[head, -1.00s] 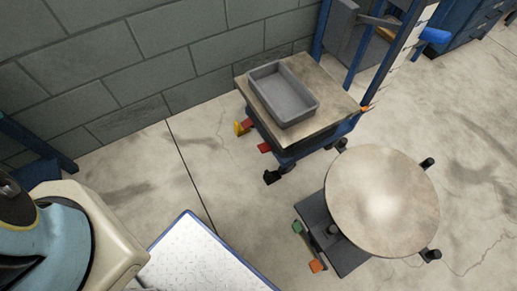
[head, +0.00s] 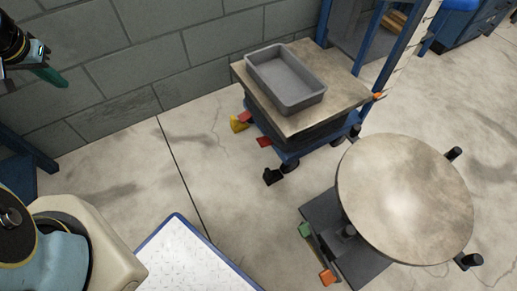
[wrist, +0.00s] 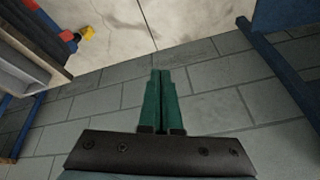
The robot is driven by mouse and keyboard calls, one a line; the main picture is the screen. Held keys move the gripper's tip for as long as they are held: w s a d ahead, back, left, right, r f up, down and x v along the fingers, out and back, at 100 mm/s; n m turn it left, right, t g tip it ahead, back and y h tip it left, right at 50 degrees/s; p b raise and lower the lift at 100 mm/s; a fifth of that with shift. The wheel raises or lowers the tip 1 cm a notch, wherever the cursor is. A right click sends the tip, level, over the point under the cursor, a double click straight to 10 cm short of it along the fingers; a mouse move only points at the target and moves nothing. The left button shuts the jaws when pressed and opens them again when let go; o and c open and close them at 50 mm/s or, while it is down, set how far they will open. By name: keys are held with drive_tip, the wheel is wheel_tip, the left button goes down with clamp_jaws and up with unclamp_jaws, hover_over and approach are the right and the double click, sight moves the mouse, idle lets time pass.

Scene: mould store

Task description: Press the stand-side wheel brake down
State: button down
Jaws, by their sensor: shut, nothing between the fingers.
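A blue lift cart with a worn top (head: 345,95) stands by the block wall in the head view. Two red pedals stick out low on its left end, one nearer the wall (head: 245,117) and one nearer the round stand (head: 264,141). A black pedal (head: 272,176) sits low by the near wheel. I cannot tell which of these is the stand-side brake. A red pedal (wrist: 66,36) also shows at the upper left in the wrist view. My gripper (head: 62,82), with green fingers, is shut and empty, high at the left and well apart from the cart. Its fingers also show in the wrist view (wrist: 160,76).
A grey tray (head: 314,92) sits on the cart. A yellow wedge (head: 239,125) lies by the wall-side pedal. The round stand (head: 405,195) has green (head: 305,230) and orange (head: 327,277) pedals. Floor left of the cart is clear.

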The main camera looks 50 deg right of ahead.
drive_tip(key=s+d+f+m+g+h+b, duration=0.1)
drive_tip(key=s+d+f+m+h+b, duration=0.25)
drive_tip(key=d+f+b, duration=0.65)
drive_tip(key=s+d+f+m+g+h+b, duration=0.15)
drive_tip(key=d+f+m+b, duration=0.35)
drive_tip(key=d+f, duration=0.75)
drive_tip(key=s+d+f+m+g+h+b, duration=0.2)
drive_tip(key=s+d+f+b, duration=0.3)
drive_tip(key=s+f, duration=0.3)
drive_tip(key=s+d+f+m+g+h+b, duration=0.2)
drive_tip(key=s+d+f+m+g+b, duration=0.1)
drive_tip(key=s+f+b, duration=0.4)
drive_tip(key=s+d+f+g, duration=0.1)
drive_tip(key=s+d, duration=0.1)
drive_tip(key=shift+d+f+b, duration=0.15)
drive_tip(key=shift+d+b, duration=0.25)
drive_tip(key=shift+s, duration=0.1)
